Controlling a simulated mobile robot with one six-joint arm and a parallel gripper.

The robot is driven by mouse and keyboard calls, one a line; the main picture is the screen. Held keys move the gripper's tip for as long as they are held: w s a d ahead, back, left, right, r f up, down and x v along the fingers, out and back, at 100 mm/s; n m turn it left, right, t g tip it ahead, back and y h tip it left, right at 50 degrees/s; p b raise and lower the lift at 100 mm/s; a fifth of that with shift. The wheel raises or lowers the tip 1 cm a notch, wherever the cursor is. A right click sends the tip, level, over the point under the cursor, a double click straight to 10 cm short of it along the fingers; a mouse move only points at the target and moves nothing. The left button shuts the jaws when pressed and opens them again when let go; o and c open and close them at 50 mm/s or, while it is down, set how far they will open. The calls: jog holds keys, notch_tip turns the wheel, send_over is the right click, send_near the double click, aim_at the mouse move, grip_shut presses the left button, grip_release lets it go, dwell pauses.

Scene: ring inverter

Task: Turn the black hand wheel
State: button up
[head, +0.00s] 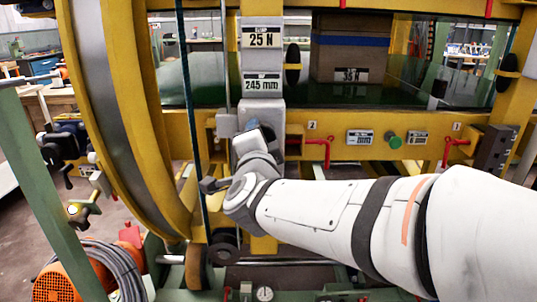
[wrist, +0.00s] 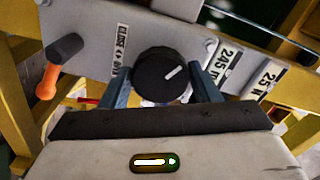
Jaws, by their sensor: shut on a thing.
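The black hand wheel (wrist: 162,76) shows in the wrist view as a round black knob with a white pointer line slanting up to the right. It sits on a grey panel (wrist: 150,30) beside a "CLOSE / OPEN" label. My gripper (wrist: 160,84) is shut on it, with one blue-grey finger on each side of the knob. In the head view my gripper (head: 252,130) is at the grey post (head: 262,60), below the "245 mm" plate. The hand wheel is hidden there behind my gripper and wrist.
Red crank handles (head: 325,150) stick out of the yellow beam (head: 350,122). A large yellow ring (head: 125,120) curves past on the left. A dark upright bar (head: 190,100) runs close to my wrist.

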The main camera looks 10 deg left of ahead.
jog(key=shift+m+b, duration=1.5)
jog(key=shift+m, duration=0.4)
jog(key=o, duration=1)
jog(key=p+v, duration=0.1)
jog(key=v, duration=0.7)
jog(key=shift+p, duration=0.4)
